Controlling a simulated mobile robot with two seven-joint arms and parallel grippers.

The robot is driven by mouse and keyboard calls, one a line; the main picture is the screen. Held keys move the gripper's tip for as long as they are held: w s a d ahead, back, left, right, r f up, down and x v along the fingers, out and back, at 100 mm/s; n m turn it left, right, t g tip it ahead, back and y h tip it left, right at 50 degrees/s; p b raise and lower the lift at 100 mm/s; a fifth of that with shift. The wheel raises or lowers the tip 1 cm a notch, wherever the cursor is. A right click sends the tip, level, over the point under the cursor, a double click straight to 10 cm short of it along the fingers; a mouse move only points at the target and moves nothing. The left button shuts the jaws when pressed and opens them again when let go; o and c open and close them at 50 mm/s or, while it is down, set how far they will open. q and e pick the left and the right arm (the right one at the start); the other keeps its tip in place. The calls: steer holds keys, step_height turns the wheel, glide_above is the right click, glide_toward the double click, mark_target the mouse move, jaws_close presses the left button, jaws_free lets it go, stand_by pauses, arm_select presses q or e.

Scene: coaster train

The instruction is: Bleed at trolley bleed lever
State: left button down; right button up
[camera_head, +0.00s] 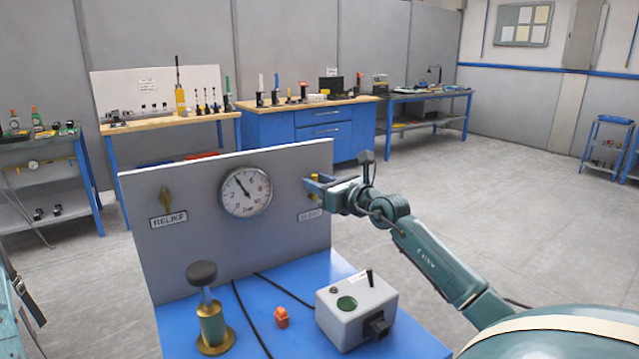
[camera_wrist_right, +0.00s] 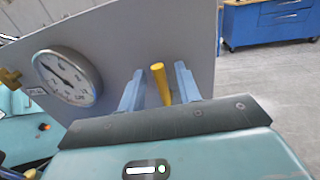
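The trolley's grey upright panel (camera_head: 150,255) carries a round gauge (camera_head: 246,192), a brass lever above a RELEASE-like label (camera_head: 168,219) on the left, and the bleed lever (camera_head: 315,187) above a partly covered label (camera_head: 311,215) on the right. My right gripper (camera_head: 313,184) is at the bleed lever. In the right wrist view, the yellow bleed lever (camera_wrist_right: 160,84) stands between the two blue fingers of the gripper (camera_wrist_right: 160,86), with visible gaps on both sides, so the fingers are open around it. The gauge needle points to the upper left. My left gripper is not in view.
On the blue trolley top (camera_head: 215,295) stand a brass plunger with a dark knob (camera_head: 212,320), a small orange piece (camera_head: 282,317) and a grey box (camera_head: 355,308) with a green button. Black cables run across the top.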

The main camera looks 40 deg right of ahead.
steer(key=shift+c, duration=0.3)
jaws_close()
